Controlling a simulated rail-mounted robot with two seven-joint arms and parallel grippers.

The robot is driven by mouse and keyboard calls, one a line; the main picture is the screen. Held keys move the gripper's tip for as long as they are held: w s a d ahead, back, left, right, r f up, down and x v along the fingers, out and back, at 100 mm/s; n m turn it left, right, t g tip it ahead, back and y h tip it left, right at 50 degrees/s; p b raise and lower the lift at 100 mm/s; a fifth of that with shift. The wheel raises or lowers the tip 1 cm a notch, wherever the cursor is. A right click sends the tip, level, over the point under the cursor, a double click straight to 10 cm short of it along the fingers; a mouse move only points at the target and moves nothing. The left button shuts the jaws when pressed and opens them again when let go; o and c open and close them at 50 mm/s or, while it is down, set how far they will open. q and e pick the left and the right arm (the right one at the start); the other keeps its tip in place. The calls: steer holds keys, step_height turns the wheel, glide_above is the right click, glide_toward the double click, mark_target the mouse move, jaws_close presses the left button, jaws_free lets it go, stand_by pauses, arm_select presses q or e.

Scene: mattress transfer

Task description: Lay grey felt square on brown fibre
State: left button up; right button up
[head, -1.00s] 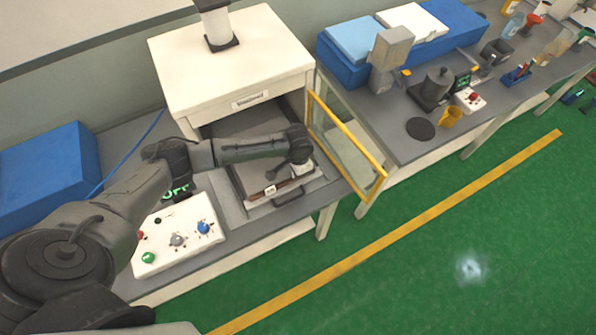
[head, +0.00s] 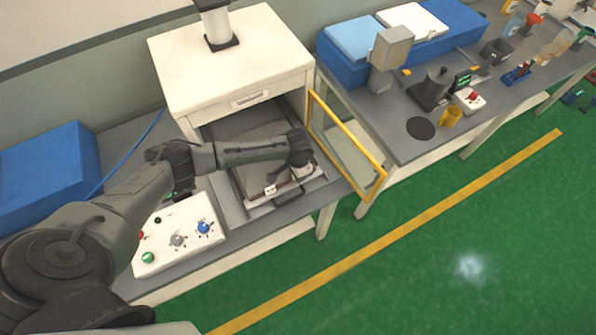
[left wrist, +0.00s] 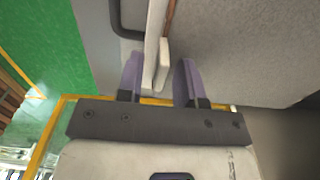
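The grey felt square (head: 252,178) lies in the shallow pale-rimmed tray (head: 256,211) below the white cabinet, and it fills the right of the left wrist view (left wrist: 240,50). A thin brown strip (left wrist: 171,15), apparently the brown fibre, shows between the felt and the pale rim; the felt hides the rest. My left gripper (head: 287,178) is over the tray's front edge. In the left wrist view its two purple fingers (left wrist: 158,68) stand apart, with a white tab between them and gaps on both sides. My right gripper is not in view.
The tray has a dark front handle (head: 290,195). A yellow-framed glass door (head: 345,145) stands open just right of it. A white control box (head: 178,235) is at front left. The white cabinet (head: 235,65) stands above the tray. The green floor ahead is clear.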

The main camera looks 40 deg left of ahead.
arm_select(q)
steer(key=shift+r, duration=0.1)
step_height(320, 180, up, 12)
steer(key=s+d+f+m+t+h, duration=0.1)
steer(key=s+d+f, duration=0.2)
steer(key=s+d, duration=0.4)
steer(key=s+d+f+m+t+h, duration=0.1)
steer(key=s+d+f, duration=0.2)
steer(key=s+d, duration=0.4)
steer(key=s+a+r+n+y, duration=0.1)
steer(key=s+a+n, duration=0.1)
steer(key=s, duration=0.5)
steer(key=s+a+r+n+t, duration=0.1)
steer(key=s+a+n, duration=0.1)
steer(key=s, duration=0.5)
steer(key=shift+a+r+t+y, duration=0.3)
steer(key=shift+a+r+y, duration=0.1)
steer(key=shift+a, duration=0.05)
